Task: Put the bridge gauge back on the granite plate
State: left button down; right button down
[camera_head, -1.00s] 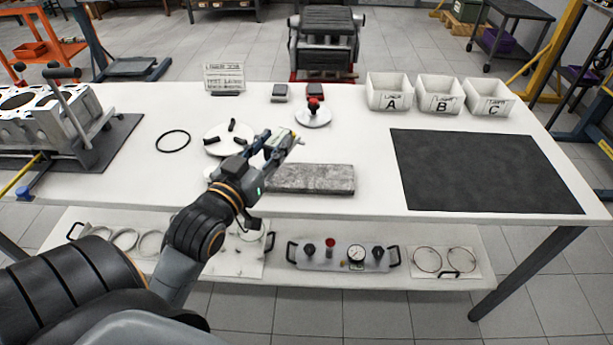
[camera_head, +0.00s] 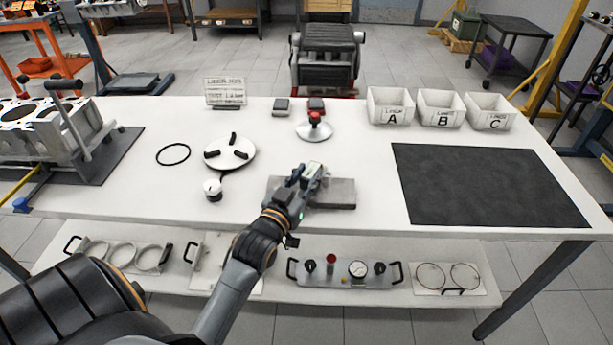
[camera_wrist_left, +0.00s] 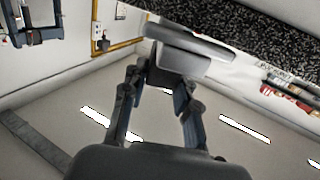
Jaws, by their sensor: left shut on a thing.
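The granite plate (camera_head: 340,194) is a grey slab near the front edge of the white bench, partly hidden by my left gripper. My left gripper (camera_head: 311,174) is over the plate, shut on a small block-like thing, which I take to be the bridge gauge (camera_head: 315,168). In the left wrist view the gripper (camera_wrist_left: 160,85) holds the grey gauge (camera_wrist_left: 190,44), a flat bar with a block under it. The speckled dark plate (camera_wrist_left: 250,35) shows close beside it; I cannot tell whether they touch. My right gripper is out of view.
Left of the plate are a round white disc (camera_head: 243,158) with black pieces and a small dial (camera_head: 212,188). Bins A, B and C (camera_head: 440,107) stand at the back right, beyond a dark mat (camera_head: 490,185).

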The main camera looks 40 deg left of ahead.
pick_arm(q)
jog(key=c, duration=1)
grip_release()
jog(key=shift+r, duration=0.1)
jog(key=s+p, duration=0.1)
jog(key=s, duration=0.3)
jog(key=s+d+p, duration=0.1)
jog(key=s, duration=0.3)
jog(key=s+d+p, duration=0.1)
jog(key=s, duration=0.3)
